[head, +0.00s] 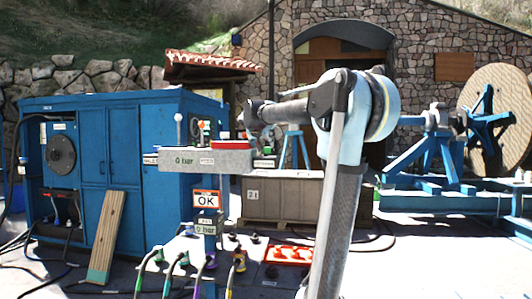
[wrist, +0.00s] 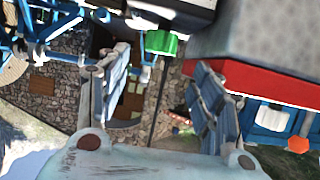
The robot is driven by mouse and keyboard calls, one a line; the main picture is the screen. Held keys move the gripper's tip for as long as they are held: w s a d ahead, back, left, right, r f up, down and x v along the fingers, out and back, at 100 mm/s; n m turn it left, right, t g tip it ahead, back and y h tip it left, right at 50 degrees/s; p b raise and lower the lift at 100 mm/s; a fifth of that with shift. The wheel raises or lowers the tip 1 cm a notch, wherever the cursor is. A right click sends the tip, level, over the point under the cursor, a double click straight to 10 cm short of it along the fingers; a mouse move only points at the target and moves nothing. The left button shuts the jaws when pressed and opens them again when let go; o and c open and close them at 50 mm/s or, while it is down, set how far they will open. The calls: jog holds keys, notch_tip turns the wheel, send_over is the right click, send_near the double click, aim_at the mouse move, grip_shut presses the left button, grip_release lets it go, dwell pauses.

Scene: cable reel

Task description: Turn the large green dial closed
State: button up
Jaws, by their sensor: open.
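A green ribbed knob (wrist: 162,43), which looks like the green dial, shows under a dark block at the top of the tilted wrist view. My gripper (wrist: 162,60) is open, with one finger on each side of the picture. The knob appears between and beyond the fingertips; I see no clear contact, and its depth is hard to judge. In the head view my gripper (head: 250,115) is small and dark, just above the right end of the grey bar panel (head: 180,161). I cannot pick out the dial clearly there, nor read its setting.
A red piece (head: 232,144) sits on the panel. A blue cabinet (head: 150,125) stands left, a wooden crate (head: 290,198) behind, and a cable reel (head: 498,118) at right.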

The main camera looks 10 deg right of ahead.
aim_at(266, 152)
jog(key=x, duration=1)
jog(key=c, duration=1.1)
